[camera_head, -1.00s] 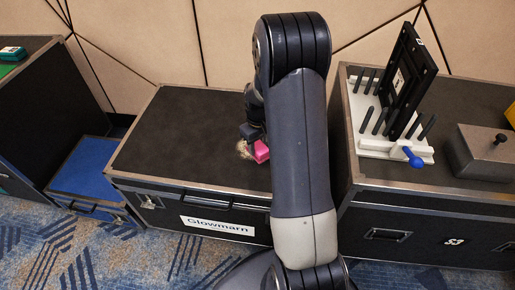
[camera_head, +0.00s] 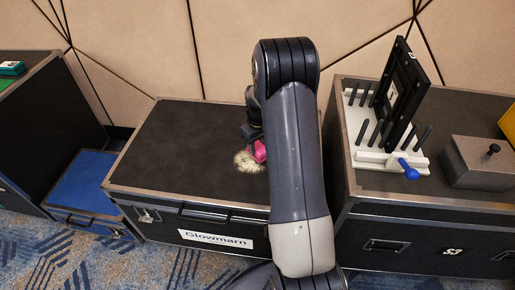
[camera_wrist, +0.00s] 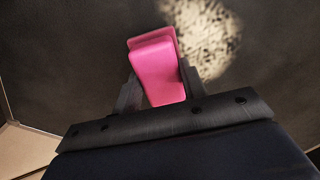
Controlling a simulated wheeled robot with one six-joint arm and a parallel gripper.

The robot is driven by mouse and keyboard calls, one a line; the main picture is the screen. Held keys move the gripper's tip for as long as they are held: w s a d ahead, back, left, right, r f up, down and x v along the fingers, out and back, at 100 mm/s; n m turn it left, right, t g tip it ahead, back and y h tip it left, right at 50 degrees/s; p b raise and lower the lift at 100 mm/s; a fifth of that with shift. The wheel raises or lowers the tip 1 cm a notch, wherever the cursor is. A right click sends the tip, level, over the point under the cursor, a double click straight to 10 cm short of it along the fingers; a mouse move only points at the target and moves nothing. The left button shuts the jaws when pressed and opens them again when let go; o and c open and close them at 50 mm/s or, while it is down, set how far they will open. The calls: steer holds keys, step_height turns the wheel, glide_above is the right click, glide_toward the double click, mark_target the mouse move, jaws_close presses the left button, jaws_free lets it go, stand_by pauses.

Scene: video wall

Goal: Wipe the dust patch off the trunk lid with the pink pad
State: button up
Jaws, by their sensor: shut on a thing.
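The trunk lid (camera_head: 180,140) is the dark top of the black case in the middle of the head view. A pale, speckled dust patch (camera_head: 246,164) lies on its right part, and it also shows at the top of the wrist view (camera_wrist: 210,38). My gripper (camera_head: 254,132) is shut on the pink pad (camera_head: 260,151), which also fills the jaws in the wrist view (camera_wrist: 158,72). The pad is at the patch's back right edge in the head view. I cannot tell whether it touches the lid. My arm hides the lid's right end.
A black case (camera_head: 343,190) on the right bears a white pegged rack (camera_head: 373,158) with an upright black frame, and a grey box (camera_head: 478,165). A low blue-topped case (camera_head: 80,180) stands left. A panelled wall (camera_head: 150,50) closes the back.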

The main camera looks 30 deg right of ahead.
steer(key=shift+w+d, duration=0.45)
steer(key=shift+w, duration=0.3)
steer(key=shift+w+a+f, duration=0.1)
steer(key=shift+w+a, duration=0.4)
steer(key=shift+a, duration=0.3)
steer(key=shift+s+a+r, duration=0.1)
steer(key=shift+s+a, duration=0.6)
steer(key=shift+s, duration=0.25)
steer(key=shift+s+a+r, duration=0.1)
steer(key=shift+s+a, duration=0.55)
steer(key=shift+s, duration=0.35)
steer(key=shift+s+a, duration=0.7)
steer(key=shift+s, duration=0.25)
steer(key=shift+s+a+f, duration=0.1)
steer(key=shift+s+a, duration=0.4)
steer(key=shift+s, duration=0.25)
steer(key=shift+s+a+f, duration=0.1)
steer(key=shift+s+a, duration=0.35)
steer(key=shift+s, duration=0.25)
steer(key=shift+w+a+r, duration=0.1)
steer(key=shift+w+a, duration=0.55)
steer(key=shift+a, duration=0.2)
steer(key=shift+w+d, duration=0.5)
steer(key=shift+w, duration=0.2)
steer(key=shift+w+d, duration=0.5)
steer(key=shift+w, duration=0.2)
